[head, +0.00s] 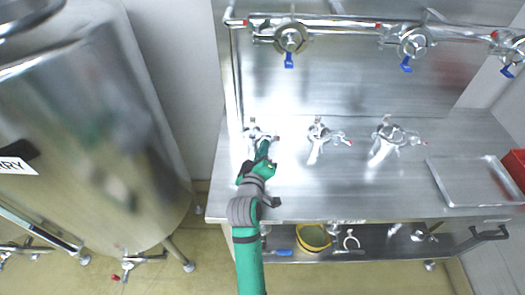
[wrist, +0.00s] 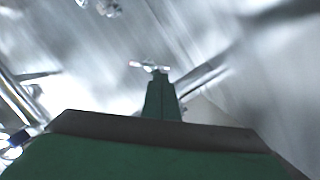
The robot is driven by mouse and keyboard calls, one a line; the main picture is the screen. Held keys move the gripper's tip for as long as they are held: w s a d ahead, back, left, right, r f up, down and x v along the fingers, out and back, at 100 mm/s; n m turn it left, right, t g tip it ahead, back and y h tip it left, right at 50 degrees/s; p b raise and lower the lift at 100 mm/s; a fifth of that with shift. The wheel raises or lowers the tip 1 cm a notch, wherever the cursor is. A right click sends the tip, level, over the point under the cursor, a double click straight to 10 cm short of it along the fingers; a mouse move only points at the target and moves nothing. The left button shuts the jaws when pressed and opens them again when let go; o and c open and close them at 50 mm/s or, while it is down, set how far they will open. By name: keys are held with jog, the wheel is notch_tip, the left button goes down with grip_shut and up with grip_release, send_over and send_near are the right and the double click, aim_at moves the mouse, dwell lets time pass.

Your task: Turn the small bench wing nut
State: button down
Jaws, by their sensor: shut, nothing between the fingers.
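Three silver clamp fittings with wing nuts stand in a row on the steel bench (head: 340,190). They are a left one (head: 253,132), a middle one (head: 318,133) and a right one (head: 391,137). My green gripper (head: 264,147) is at the left fitting and hides part of it. In the wrist view my gripper (wrist: 160,76) is shut and empty. A small silver wing-shaped piece with a reddish left end (wrist: 149,66) shows just beyond its tips. I cannot tell whether the tips touch it.
A pipe rail (head: 340,22) with blue-handled valves runs above the bench. A large steel tank (head: 90,140) stands at the left. A metal tray (head: 470,181) and a red bin (head: 515,168) sit at the right. The bench front is mostly clear.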

jog(key=shift+f+n+h, duration=0.3)
jog(key=shift+n, duration=0.5)
dwell(0.4)
jog(key=n, duration=0.1)
jog(key=f+n, duration=0.1)
jog(key=n, duration=0.1)
jog(key=shift+d+t, duration=0.15)
jog(key=shift+t, duration=0.25)
jog(key=n, duration=0.1)
jog(key=n+h, duration=0.1)
jog(key=shift+d+f+n+t, duration=0.25)
jog(key=shift+f+n+t, duration=0.05)
jog(key=shift+d+f, duration=0.1)
jog(key=shift+f, duration=0.05)
